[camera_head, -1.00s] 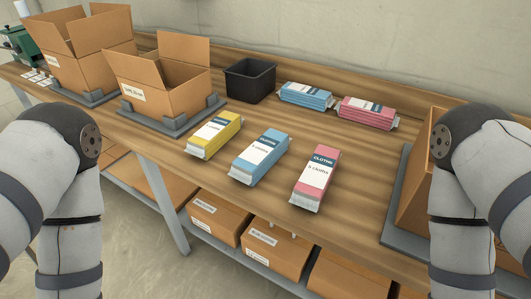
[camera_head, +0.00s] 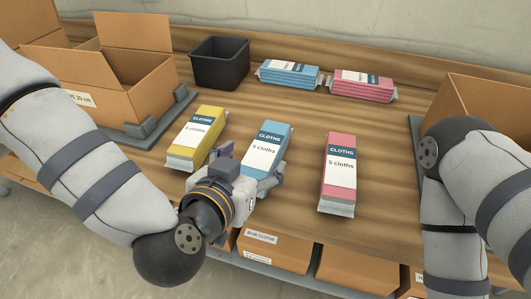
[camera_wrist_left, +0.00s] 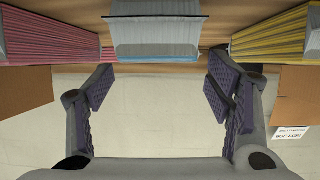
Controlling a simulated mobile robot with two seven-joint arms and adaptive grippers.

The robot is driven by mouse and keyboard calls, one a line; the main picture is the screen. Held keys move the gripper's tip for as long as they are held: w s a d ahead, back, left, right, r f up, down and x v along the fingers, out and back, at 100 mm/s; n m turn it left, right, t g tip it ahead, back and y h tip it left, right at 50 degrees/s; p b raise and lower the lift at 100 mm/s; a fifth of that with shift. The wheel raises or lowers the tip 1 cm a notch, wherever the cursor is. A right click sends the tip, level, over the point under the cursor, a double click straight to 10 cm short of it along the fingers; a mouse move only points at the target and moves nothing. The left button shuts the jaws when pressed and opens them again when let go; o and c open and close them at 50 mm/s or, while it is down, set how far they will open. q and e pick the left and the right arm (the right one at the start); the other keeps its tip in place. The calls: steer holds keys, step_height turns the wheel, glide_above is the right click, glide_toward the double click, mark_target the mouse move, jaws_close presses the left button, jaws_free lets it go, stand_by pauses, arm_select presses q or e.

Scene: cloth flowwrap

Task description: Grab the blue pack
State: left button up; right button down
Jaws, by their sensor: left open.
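A blue pack of cloths (camera_head: 266,147) with a white and dark label lies in the middle of the front row on the wooden table. Its end also shows at the top of the left wrist view (camera_wrist_left: 155,35). Another blue pack (camera_head: 289,74) lies at the back. My left gripper (camera_head: 250,168) is open at the near end of the front blue pack. In the left wrist view its fingers (camera_wrist_left: 160,90) are spread apart with nothing between them, and the pack lies beyond them. My right arm is at the right; its gripper is out of view.
A yellow pack (camera_head: 197,137) lies left of the front blue pack and a pink pack (camera_head: 338,172) lies right. Another pink pack (camera_head: 362,85) and a black bin (camera_head: 219,63) stand behind. Open cardboard boxes (camera_head: 120,80) flank the table. Closed boxes (camera_head: 275,250) sit on the shelf below.

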mark_target(263, 151)
arm_select(q)
steer(key=b+x, duration=0.1)
steer(key=x, duration=0.6)
steer(key=shift+d+r, duration=0.1)
steer(key=shift+r, duration=0.1)
steer(key=c, duration=1.2)
